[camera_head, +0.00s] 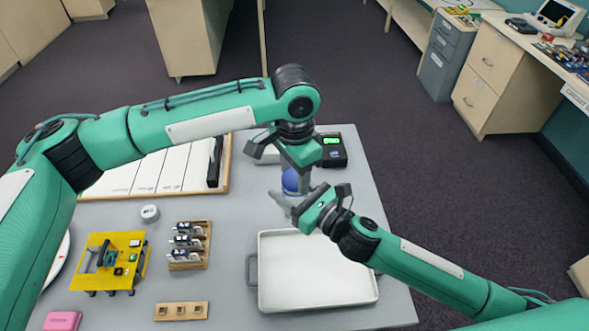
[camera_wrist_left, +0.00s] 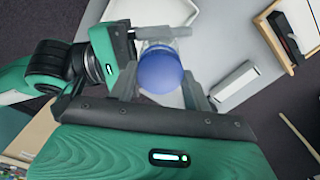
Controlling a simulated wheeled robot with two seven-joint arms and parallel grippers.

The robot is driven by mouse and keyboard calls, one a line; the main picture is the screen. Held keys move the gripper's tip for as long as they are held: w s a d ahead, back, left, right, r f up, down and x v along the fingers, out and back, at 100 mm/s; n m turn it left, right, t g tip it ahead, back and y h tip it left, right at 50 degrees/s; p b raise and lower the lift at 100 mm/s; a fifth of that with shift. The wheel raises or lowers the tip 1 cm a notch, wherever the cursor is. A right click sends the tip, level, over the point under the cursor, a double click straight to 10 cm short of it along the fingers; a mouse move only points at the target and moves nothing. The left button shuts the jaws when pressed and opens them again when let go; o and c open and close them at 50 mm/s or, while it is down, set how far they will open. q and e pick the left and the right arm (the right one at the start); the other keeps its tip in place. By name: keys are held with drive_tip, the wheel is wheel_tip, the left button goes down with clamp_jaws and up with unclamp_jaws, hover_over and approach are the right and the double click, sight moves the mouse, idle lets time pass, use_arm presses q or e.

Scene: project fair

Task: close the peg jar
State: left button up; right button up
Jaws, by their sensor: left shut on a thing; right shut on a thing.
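The peg jar (camera_wrist_left: 158,34) is a clear container, mostly hidden by my grippers. Its round blue lid (camera_head: 291,180) shows at the back middle of the table, and also in the left wrist view (camera_wrist_left: 161,71). My left gripper (camera_head: 296,174) comes down from above and is shut on the blue lid, with a finger on each side of it in the left wrist view. My right gripper (camera_head: 288,205) reaches in from the right and is shut on the jar, just below the lid. Whether lid and jar touch fully is hidden, and pegs inside cannot be made out.
A white tray (camera_head: 312,270) lies in front of the grippers. A black device with a green display (camera_head: 331,150) stands behind right.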

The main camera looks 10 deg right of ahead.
use_arm(q)
drive_tip(key=shift+f, duration=0.35)
